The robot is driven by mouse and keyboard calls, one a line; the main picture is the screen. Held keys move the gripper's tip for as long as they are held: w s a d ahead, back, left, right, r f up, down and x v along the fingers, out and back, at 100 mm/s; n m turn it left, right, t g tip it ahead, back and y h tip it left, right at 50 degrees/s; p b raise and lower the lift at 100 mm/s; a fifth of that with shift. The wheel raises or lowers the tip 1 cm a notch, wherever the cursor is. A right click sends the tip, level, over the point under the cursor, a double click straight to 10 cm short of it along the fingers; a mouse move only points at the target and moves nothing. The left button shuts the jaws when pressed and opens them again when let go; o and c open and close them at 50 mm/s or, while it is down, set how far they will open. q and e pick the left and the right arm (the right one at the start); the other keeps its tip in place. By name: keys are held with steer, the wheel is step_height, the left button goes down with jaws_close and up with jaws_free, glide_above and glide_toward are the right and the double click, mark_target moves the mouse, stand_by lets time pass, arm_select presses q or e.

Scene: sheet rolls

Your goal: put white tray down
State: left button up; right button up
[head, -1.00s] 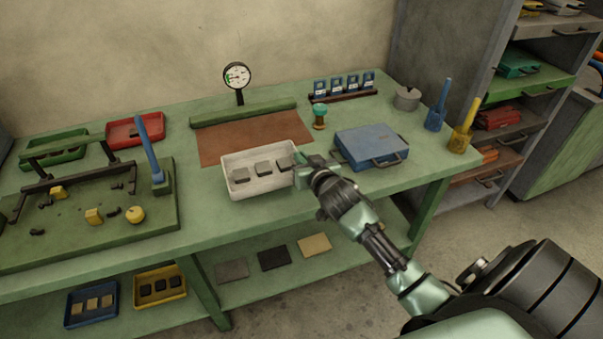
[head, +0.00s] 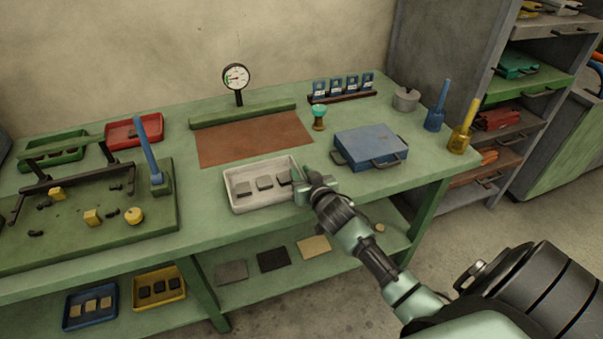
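The white tray (head: 240,205) is a shallow rectangular tray at the front of the green bench, just in front of the brown mat. Whether the tray's underside touches the bench top cannot be told. My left gripper is not in view.
A blue case (head: 370,146) lies to the right of the tray. The brown mat (head: 254,138) is bare behind it. A green board (head: 100,240) with a blue-handled lever (head: 149,150) stands to the left. The bench's front edge is close below the tray.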

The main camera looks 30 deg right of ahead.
steer(key=v, duration=1.2)
stand_by(0.3)
